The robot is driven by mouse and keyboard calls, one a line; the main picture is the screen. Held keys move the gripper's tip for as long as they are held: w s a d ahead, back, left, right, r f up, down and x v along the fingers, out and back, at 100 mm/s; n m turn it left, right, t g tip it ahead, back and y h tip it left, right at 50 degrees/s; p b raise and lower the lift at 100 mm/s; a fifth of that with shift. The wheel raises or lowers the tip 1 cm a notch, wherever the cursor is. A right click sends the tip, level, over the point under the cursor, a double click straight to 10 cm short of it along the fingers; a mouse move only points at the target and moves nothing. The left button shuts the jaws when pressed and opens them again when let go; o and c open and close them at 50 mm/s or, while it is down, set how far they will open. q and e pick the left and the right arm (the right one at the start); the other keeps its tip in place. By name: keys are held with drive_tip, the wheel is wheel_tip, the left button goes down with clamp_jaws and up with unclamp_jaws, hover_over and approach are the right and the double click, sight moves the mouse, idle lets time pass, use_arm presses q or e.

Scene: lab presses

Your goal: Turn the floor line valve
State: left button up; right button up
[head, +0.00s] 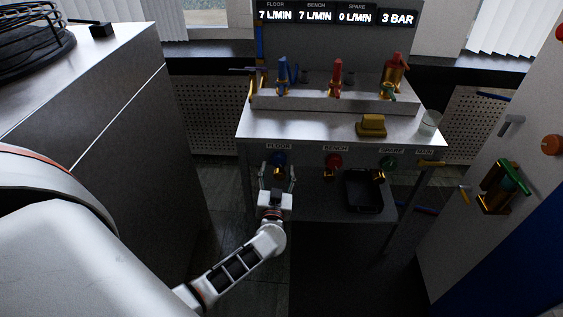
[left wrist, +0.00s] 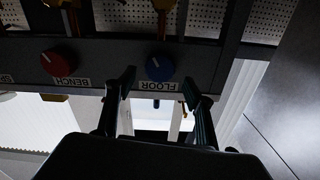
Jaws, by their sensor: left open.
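The floor line valve is a blue round knob (head: 279,158) under the FLOOR label on the front of the metal bench. In the left wrist view the blue knob (left wrist: 160,67) has a white pointer mark, and its FLOOR label appears upside down. My left gripper (head: 277,174) is open just in front of and below the knob. In the left wrist view the fingers of the gripper (left wrist: 159,78) stand apart on either side of the knob's line, with nothing between them. I cannot tell whether they touch the knob. My right gripper is not in view.
A red BENCH knob (head: 333,161) and a green SPARE knob (head: 388,163) sit to the right. The display (head: 337,16) reads floor 7, bench 7, spare 0 L/MIN and 3 BAR. A yellow block (head: 371,125) and a clear cup (head: 430,122) stand on the bench top (head: 310,124). A black tray (head: 364,193) is below.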

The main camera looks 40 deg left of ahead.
sight(279, 161)
use_arm(q)
drive_tip(key=x, duration=0.3)
drive_tip(key=shift+w+a+f+b, duration=0.1)
drive_tip(key=shift+w+f+b, duration=0.2)
drive_tip(key=shift+b, duration=0.1)
drive_tip(key=shift+w+a+r, duration=0.2)
drive_tip(key=shift+w+a, duration=0.05)
drive_tip(key=shift+w, duration=0.15)
drive_tip(key=c, duration=1.1)
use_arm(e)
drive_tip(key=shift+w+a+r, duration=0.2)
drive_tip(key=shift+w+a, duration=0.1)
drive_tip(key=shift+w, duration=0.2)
